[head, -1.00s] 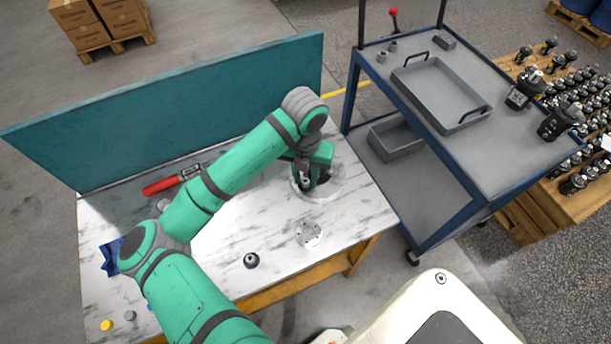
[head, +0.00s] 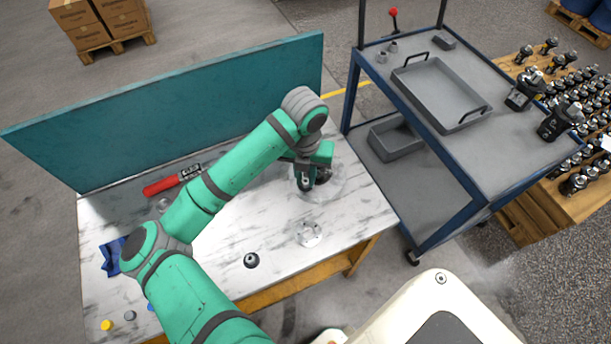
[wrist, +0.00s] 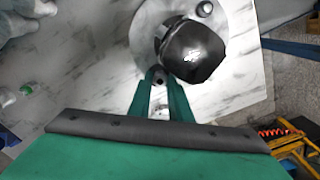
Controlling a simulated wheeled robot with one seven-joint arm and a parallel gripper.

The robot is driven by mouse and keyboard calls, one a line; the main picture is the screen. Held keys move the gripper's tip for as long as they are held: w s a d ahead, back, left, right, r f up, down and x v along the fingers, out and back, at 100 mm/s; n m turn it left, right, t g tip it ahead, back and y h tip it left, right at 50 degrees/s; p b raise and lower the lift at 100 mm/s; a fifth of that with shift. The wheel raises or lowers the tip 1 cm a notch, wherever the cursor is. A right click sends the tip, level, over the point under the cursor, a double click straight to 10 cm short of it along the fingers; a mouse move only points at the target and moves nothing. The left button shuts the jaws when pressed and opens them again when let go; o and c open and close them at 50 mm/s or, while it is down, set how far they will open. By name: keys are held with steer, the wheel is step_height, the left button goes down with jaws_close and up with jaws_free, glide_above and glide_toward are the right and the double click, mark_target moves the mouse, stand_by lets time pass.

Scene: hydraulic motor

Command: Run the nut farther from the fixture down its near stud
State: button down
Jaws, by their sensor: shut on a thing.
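My gripper (wrist: 159,82) is shut on a small dark piece, seemingly the nut, held between the fingertips in the wrist view. A dark motor body (wrist: 192,52) stands just beyond and right of the fingertips, on the pale round fixture (wrist: 239,32). In the head view my gripper (head: 307,187) is low over the bench, at the left of the fixture (head: 345,187). The motor (head: 325,176) is partly hidden behind the gripper there. The stud and the nut's thread cannot be made out. A small round part (wrist: 204,8) shows beyond the motor.
A pale flange with holes (head: 310,233) and a dark round part (head: 251,261) lie on the marble bench (head: 225,230). A red-handled tool (head: 165,185) lies near the teal back panel (head: 190,110). A blue cart (head: 440,200) stands to the right.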

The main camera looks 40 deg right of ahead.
steer(key=m, duration=0.5)
steer(key=c, duration=1.9)
jaws_free()
steer(key=shift+o, duration=0.2)
steer(key=n, duration=0.5)
jaws_close()
steer(key=m, duration=0.5)
steer(key=shift+f+m, duration=0.1)
steer(key=shift+m, duration=0.2)
